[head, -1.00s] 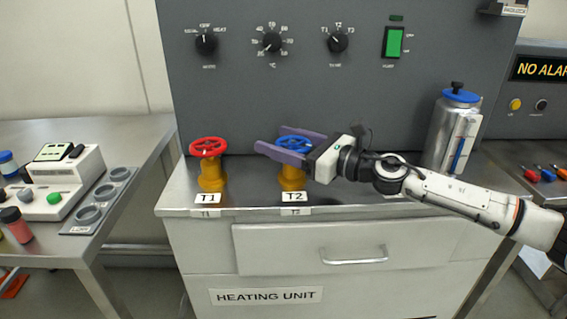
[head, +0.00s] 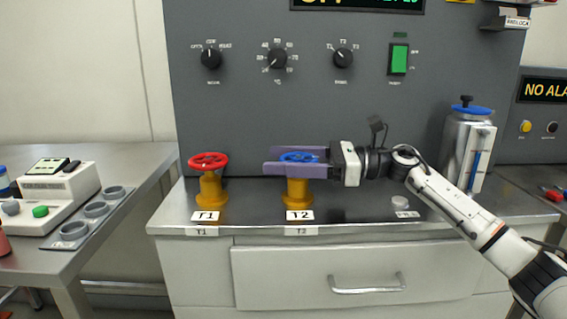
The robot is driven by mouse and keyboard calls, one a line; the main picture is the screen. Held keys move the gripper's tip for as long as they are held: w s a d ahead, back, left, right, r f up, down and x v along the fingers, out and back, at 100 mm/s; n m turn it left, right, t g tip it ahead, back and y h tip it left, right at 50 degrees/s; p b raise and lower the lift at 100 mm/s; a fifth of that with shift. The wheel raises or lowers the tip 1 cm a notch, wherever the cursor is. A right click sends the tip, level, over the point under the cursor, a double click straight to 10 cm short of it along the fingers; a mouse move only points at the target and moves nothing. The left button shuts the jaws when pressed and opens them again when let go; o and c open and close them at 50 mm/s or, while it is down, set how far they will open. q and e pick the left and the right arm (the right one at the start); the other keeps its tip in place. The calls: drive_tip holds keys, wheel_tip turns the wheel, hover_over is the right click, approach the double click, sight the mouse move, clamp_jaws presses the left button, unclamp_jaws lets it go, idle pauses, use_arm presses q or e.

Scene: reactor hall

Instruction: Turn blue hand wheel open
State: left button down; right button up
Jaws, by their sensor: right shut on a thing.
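The blue hand wheel (head: 299,157) sits on an orange valve body (head: 298,190) behind the T2 label (head: 299,215). My right gripper (head: 270,161) comes in level from the right, and its two purple fingers lie on the near and far sides of the wheel. It is shut on the wheel, whose rim is partly hidden by the fingers. My left gripper is not in view.
A red hand wheel (head: 208,160) on an orange valve stands to the left at T1. A metal canister (head: 466,150) with a blue lid stands at the back right. A grey panel with dials (head: 277,58) rises behind. The front of the counter is mostly clear.

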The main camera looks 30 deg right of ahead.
drive_tip(key=shift+r, duration=0.1)
drive_tip(key=o, duration=1)
drive_tip(key=shift+s+d, duration=0.25)
drive_tip(key=shift+d, duration=0.2)
drive_tip(key=b+v, duration=0.2)
drive_tip(key=v, duration=0.6)
drive_tip(key=shift+s+d, duration=0.15)
drive_tip(key=shift+s, duration=0.05)
drive_tip(key=shift+s+d, duration=0.25)
drive_tip(key=shift+d, duration=0.05)
drive_tip(key=shift+o, duration=0.3)
